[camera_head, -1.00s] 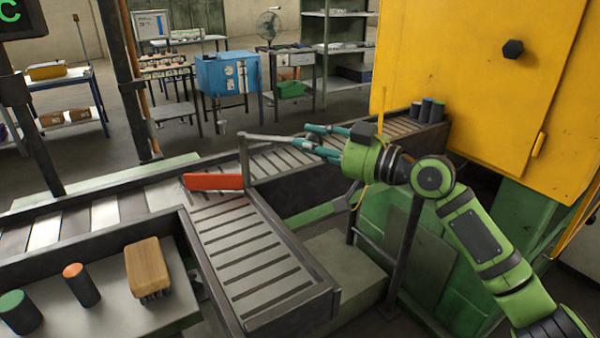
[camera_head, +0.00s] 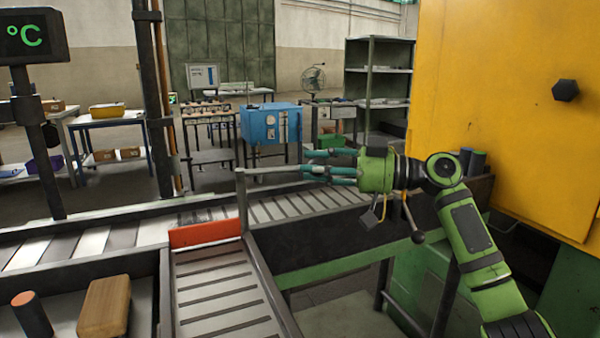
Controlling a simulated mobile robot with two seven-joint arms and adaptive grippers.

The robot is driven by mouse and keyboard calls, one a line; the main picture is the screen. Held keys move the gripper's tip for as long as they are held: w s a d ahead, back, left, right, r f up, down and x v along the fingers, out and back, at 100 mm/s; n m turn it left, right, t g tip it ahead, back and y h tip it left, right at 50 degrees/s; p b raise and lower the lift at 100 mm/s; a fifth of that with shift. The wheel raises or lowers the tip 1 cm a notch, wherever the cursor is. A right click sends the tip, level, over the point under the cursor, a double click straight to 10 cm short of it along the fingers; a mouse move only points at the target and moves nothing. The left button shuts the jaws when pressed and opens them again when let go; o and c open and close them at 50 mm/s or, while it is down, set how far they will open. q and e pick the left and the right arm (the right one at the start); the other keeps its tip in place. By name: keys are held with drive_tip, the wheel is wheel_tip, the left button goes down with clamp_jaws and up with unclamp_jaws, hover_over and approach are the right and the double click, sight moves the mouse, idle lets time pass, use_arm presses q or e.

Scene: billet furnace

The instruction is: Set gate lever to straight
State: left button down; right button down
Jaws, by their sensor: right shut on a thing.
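The gate lever (camera_head: 272,170) is a thin grey bar on top of an upright post (camera_head: 242,203) and points right. The orange gate plate (camera_head: 205,232) extends left from the post's foot. It stands across the mouth of the side chute (camera_head: 215,285), roughly along the near edge of the main conveyor. My right gripper (camera_head: 312,163), with teal fingers, comes in from the right and is shut on the lever's free end. The fingers partly cover that end. My left gripper is out of view.
The main roller conveyor (camera_head: 95,240) runs behind the gate. A yellow furnace cabinet (camera_head: 500,110) stands close at the right. A wooden block (camera_head: 104,306) and an orange-topped cylinder (camera_head: 32,315) are at the lower left. Tables and a blue box (camera_head: 270,124) stand farther back.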

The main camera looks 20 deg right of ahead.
drive_tip(key=shift+w+d+r, duration=0.1)
drive_tip(key=shift+r, duration=0.2)
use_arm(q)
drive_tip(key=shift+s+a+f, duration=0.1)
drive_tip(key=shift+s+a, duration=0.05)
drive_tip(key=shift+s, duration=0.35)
use_arm(e)
drive_tip(key=c, duration=0.9)
unclamp_jaws()
drive_tip(key=shift+w+f, duration=0.15)
drive_tip(key=shift+f, duration=0.05)
drive_tip(key=shift+s+d, duration=0.15)
drive_tip(key=shift+s, duration=0.05)
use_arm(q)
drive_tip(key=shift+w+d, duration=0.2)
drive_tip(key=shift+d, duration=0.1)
use_arm(e)
drive_tip(key=v, duration=1.1)
drive_tip(key=shift+d, duration=0.25)
